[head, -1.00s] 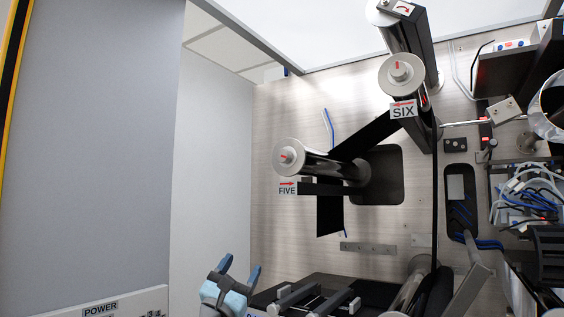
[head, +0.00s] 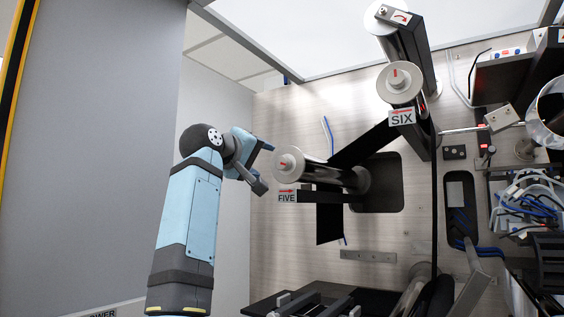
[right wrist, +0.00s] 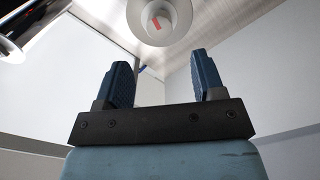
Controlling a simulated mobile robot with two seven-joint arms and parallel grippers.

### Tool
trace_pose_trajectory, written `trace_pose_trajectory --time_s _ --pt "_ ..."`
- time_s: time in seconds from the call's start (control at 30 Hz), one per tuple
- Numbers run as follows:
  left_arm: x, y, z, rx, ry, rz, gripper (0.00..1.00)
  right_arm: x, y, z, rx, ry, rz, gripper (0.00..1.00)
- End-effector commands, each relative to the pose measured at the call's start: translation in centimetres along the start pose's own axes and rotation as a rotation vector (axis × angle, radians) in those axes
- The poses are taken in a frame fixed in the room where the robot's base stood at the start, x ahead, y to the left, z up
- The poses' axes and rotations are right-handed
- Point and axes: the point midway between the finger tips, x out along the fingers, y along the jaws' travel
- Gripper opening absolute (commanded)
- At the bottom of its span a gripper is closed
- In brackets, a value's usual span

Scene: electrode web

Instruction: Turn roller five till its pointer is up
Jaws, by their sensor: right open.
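Roller five (head: 289,161) sticks out from the back panel, above its FIVE label (head: 287,196). Its pale end disc carries a small knob with a red pointer (head: 281,165). The pointer looks tilted, not straight up, but is small here. In the right wrist view a disc (right wrist: 178,35) with a red pointer (right wrist: 155,23) on its knob lies beyond the fingertips. My right gripper (head: 264,167) is just left of roller five's disc. In the right wrist view, my right gripper (right wrist: 163,65) is open and empty, its fingers apart and short of the knob. My left gripper is not in view.
Roller six (head: 400,86) stands up and right of roller five, with its SIX label (head: 402,117) below. Black web (head: 360,145) runs between them. Free room lies left, before the grey wall (head: 100,150).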

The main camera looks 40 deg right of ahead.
Motion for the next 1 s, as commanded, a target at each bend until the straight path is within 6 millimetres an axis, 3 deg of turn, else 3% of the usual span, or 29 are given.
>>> trace_pose_trajectory --time_s 0.2,0.4,0.6,0.9,1.0 --pt "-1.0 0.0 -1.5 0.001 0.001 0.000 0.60 5.0 0.3 -0.1 -0.003 -0.002 0.003 0.63" --pt "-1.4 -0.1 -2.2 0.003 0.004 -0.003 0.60 8.2 0.3 -0.1 -0.002 -0.001 0.003 0.63" --pt "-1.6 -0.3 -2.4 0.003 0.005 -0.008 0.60 9.7 0.1 0.0 -0.002 0.000 0.003 0.63" --pt "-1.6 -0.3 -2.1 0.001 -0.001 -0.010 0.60 9.9 0.1 0.0 -0.002 0.001 0.002 0.63" --pt "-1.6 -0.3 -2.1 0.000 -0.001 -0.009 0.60 9.9 0.1 0.0 -0.002 0.001 0.002 0.40"
